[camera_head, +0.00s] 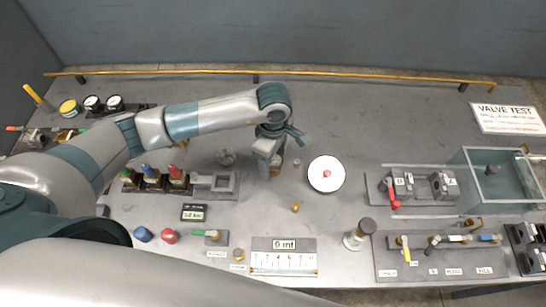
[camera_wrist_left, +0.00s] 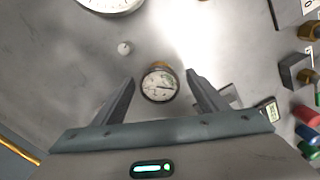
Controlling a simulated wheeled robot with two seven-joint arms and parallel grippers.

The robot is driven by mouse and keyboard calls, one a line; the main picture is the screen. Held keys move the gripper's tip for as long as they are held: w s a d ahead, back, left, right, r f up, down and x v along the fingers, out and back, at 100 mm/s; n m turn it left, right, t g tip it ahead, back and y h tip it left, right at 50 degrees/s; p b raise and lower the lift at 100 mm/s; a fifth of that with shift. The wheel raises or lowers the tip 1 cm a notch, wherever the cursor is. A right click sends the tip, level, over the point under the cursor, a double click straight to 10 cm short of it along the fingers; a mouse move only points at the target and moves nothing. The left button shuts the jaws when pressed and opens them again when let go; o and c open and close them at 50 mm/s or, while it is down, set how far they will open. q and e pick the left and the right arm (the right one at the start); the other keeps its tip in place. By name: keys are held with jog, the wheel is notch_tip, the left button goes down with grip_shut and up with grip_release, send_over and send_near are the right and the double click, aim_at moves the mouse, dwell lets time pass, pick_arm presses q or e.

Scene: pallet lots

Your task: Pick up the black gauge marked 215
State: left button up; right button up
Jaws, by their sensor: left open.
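My left gripper (camera_head: 270,165) points down over the middle of the table, open and empty. In the left wrist view, a small round gauge (camera_wrist_left: 159,86) with a white dial and a dark, brownish rim lies between the spread fingers (camera_wrist_left: 160,76), apart from both; its marking is too small to read. In the head view it is mostly hidden by the gripper. Two black-rimmed gauges, one (camera_head: 92,102) left of the other (camera_head: 115,102), stand at the back left; I cannot read their numbers. My right gripper is not in view.
A white round dial (camera_head: 326,174) with a red centre lies just right of the gripper. A grey rack (camera_head: 212,185) with coloured-top parts is to the left. A small brass piece (camera_head: 295,207) lies in front. The back middle of the table is clear.

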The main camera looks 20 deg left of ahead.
aim_at(274, 160)
pick_arm(q)
jog(key=shift+f, duration=0.25)
jog(key=c, duration=1.2)
jog(key=shift+c, duration=0.2)
jog(key=shift+r, duration=0.2)
jog(key=shift+w+r+b, duration=0.1)
jog(key=shift+r+b, duration=0.5)
jog(key=shift+b, duration=0.1)
notch_tip(274, 160, up, 2)
jog(key=shift+d+r+b, duration=0.15)
jog(key=shift+b, duration=0.7)
jog(key=s+d+r+b, duration=0.4)
jog(key=s+d+r, duration=0.2)
jog(key=d, duration=0.3)
jog(key=shift+s+d+r, duration=0.2)
jog(key=shift+s+r, duration=0.2)
jog(key=shift+r, duration=0.15)
